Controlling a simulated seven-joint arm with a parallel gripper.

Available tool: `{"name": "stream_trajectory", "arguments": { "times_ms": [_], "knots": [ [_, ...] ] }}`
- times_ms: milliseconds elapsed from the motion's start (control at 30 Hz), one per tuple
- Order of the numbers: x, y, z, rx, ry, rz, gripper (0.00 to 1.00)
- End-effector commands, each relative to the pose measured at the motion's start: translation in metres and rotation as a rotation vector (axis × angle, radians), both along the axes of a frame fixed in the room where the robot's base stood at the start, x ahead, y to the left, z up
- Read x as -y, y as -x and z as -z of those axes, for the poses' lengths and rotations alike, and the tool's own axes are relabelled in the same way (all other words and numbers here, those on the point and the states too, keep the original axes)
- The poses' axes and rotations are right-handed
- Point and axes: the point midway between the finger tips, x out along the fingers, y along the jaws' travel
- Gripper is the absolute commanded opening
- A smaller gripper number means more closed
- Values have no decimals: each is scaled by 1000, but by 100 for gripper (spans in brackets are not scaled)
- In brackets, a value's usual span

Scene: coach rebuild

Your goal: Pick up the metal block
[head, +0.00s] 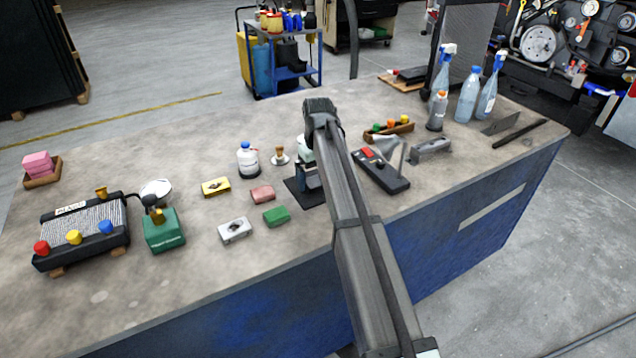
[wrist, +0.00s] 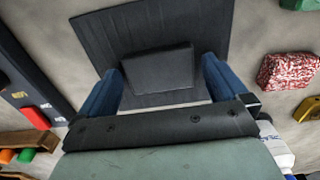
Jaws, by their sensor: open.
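A dark grey rectangular block, which looks like the metal block (wrist: 158,70), lies on a black mat (wrist: 90,35) in the wrist view. My gripper (wrist: 160,74) is open, with one blue finger to the left of the block and one to the right. The block's near edge is close to the gripper body; whether the fingers touch it I cannot tell. In the head view my gripper (head: 308,178) is low over the black mat (head: 294,190), and my arm and gripper hide the block there.
A red-speckled block (wrist: 288,71) lies right of the mat in the wrist view. In the head view, a green block (head: 277,215), a pink block (head: 262,193) and a white bottle (head: 248,160) stand left of my gripper. A black device (head: 382,172) is close on the right.

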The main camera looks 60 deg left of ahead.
Motion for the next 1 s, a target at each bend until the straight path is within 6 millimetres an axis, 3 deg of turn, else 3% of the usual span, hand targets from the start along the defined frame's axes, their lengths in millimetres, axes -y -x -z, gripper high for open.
{"name": "stream_trajectory", "arguments": {
  "times_ms": [67, 700, 1000],
  "knots": [
    [0, 0, 0, 0, 0, 0, 95],
    [0, 0, 0, 0, 1, 0, 34],
    [0, 0, -5, 0, 0, 0, 34]
  ]
}}
